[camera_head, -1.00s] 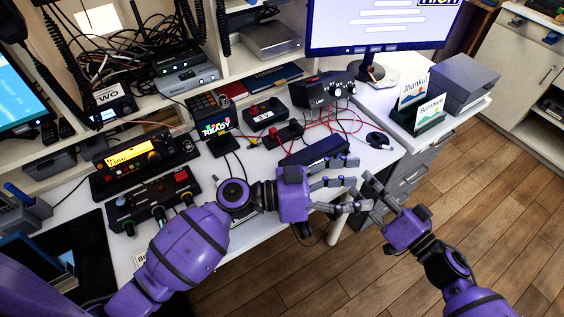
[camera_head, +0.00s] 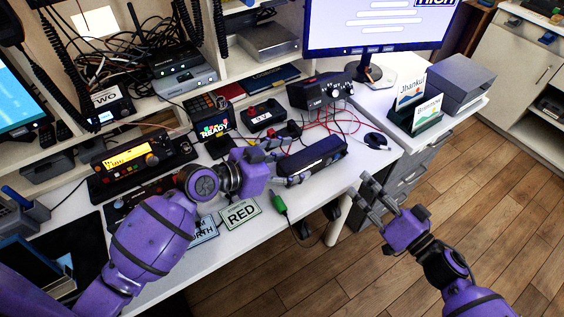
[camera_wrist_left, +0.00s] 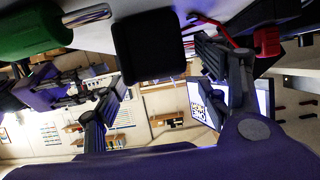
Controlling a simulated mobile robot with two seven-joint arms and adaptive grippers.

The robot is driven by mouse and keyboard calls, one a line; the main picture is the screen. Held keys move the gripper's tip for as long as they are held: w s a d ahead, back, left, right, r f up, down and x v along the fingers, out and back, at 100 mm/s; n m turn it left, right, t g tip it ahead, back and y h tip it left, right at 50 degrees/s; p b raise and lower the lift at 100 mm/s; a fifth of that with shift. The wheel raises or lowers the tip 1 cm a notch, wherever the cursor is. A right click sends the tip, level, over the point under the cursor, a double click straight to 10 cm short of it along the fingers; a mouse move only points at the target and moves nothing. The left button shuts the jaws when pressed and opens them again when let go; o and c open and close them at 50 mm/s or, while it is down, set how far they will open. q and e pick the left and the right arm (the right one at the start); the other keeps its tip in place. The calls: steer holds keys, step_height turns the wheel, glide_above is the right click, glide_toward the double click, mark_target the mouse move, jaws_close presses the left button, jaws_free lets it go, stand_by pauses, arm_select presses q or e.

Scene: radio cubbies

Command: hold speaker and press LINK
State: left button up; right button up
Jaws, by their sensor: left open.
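A dark, rounded oblong unit (camera_head: 312,160), which looks like the speaker, lies near the front edge of the white desk. My left gripper (camera_head: 281,158) is open at its left end; I cannot tell whether it touches it. In the left wrist view a black block (camera_wrist_left: 150,48) shows between the spread fingers of my left gripper (camera_wrist_left: 165,95). My right gripper (camera_head: 368,195) has its fingers spread and is empty, off the desk's front edge and to the right of the dark unit. I cannot make out a LINK button.
A black knobbed box (camera_head: 320,91) with red cables stands behind the dark unit. A green plug (camera_head: 278,203) lies at the desk's front edge, beside a RED sign (camera_head: 240,213). A mouse (camera_head: 375,141) and cards in a holder (camera_head: 418,120) are to the right.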

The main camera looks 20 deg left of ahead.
mark_target(304, 160)
arm_select(q)
steer(key=shift+x, duration=2.3)
steer(key=c, duration=1.6)
steer(key=shift+c, duration=0.2)
arm_select(e)
jaws_close()
